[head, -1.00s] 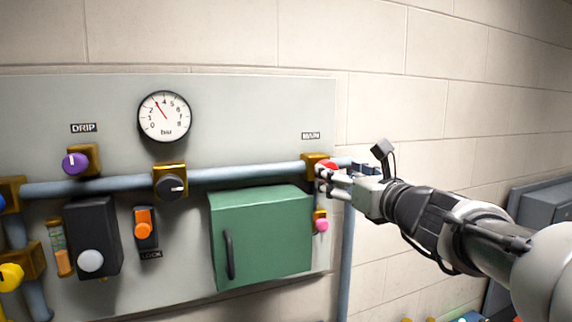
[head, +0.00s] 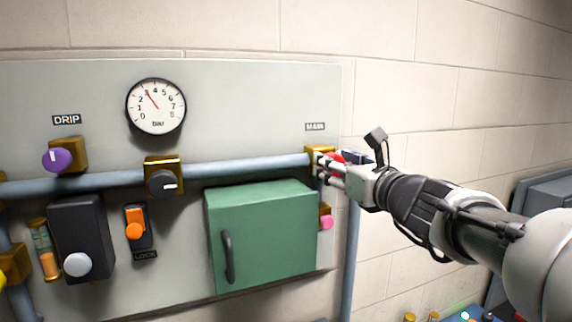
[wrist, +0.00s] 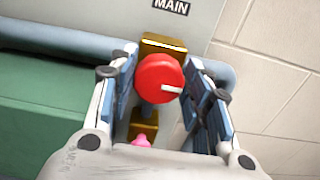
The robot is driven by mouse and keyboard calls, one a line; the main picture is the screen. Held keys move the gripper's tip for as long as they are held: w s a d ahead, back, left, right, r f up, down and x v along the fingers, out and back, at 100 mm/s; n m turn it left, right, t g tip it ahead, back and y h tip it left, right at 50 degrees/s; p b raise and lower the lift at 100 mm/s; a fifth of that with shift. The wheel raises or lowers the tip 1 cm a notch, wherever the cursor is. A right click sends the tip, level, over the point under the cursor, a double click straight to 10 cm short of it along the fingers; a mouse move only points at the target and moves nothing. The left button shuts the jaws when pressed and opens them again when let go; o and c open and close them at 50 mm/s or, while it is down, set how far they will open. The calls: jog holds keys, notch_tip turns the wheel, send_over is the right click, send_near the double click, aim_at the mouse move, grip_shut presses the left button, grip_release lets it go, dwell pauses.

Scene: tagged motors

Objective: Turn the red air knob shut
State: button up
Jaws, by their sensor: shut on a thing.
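The red air knob (wrist: 160,78) sits on a brass valve block (wrist: 165,42) under the MAIN label. In the wrist view its white mark points to the right, slightly tilted. My gripper (head: 326,167) has one finger on each side of the knob and is shut on it. In the head view the fingers partly hide the red knob (head: 335,157).
A pink knob (head: 326,223) sits just below. A green box (head: 265,235) with a dark handle stands out at lower left. A grey pipe (head: 245,166) runs left to a black knob (head: 161,183). The gauge (head: 156,106) reads about 3.

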jog(key=c, duration=0.4)
jog(key=shift+o, duration=0.2)
jog(key=shift+n+b, duration=0.4)
jog(key=shift+b, duration=0.2)
jog(key=shift+s+a+f+n+b, duration=0.1)
jog(key=shift+n+b, duration=2.65)
jog(key=shift+n, duration=0.1)
jog(key=shift+w+a+f+n+b, duration=0.1)
jog(key=shift+n+b, duration=2.7)
jog(key=shift+n, duration=0.1)
jog(key=shift+s+a+f+n+b, duration=0.1)
jog(key=shift+n+b, duration=2.65)
jog(key=shift+n, duration=0.1)
jog(key=o, duration=1)
